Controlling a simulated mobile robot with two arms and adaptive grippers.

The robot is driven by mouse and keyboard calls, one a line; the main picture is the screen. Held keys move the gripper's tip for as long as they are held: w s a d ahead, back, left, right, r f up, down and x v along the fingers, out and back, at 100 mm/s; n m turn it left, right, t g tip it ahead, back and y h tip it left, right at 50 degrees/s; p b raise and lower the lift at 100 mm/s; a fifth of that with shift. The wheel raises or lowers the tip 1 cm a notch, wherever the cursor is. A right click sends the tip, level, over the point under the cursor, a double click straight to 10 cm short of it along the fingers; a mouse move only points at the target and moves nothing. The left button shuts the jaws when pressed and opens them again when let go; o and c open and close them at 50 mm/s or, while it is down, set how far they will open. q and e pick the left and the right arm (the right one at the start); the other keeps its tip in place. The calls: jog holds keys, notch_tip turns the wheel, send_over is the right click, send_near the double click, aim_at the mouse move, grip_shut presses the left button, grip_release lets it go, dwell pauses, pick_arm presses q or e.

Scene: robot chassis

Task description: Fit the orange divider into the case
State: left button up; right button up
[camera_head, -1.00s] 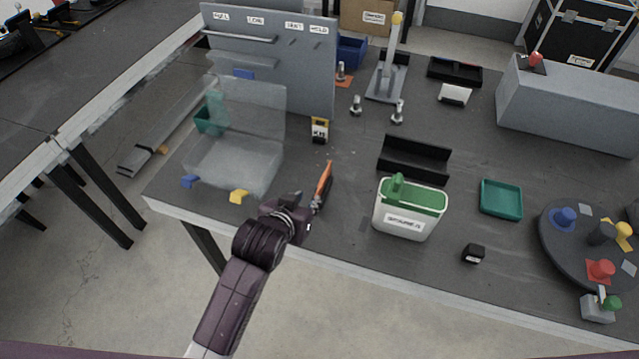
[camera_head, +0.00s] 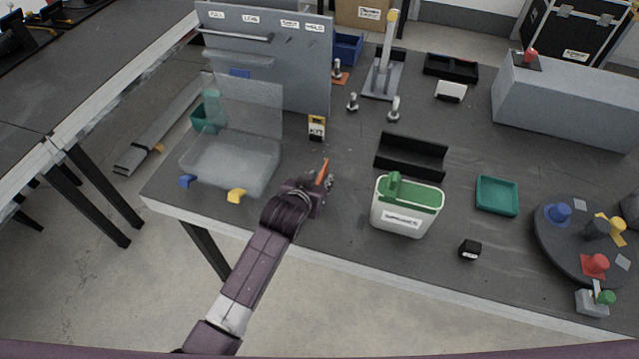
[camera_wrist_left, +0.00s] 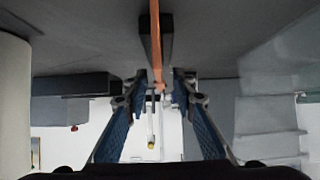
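The orange divider (camera_head: 323,170) is a thin plate standing on edge on the dark table, right of the clear case. In the left wrist view the divider (camera_wrist_left: 156,45) shows edge-on as a narrow orange strip. The see-through case (camera_head: 228,166) stands at the table's left with its clear lid raised at the back. My left gripper (camera_head: 325,184) is at the divider and hides its lower part. In the left wrist view its blue-padded fingers (camera_wrist_left: 158,88) are apart, one on each side of the divider, with gaps visible. My right gripper is not in view.
A white bin with a green lid (camera_head: 405,212) stands right of the gripper, with a black trough (camera_head: 411,157) behind it. A small yellow-and-black item (camera_head: 317,127) stands behind the divider. A grey labelled panel (camera_head: 285,70) rises behind the case. The table's front edge is close.

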pick_arm(q)
jog(key=shift+w+f, duration=0.15)
jog(key=shift+w, duration=0.05)
grip_shut()
dwell(0.4)
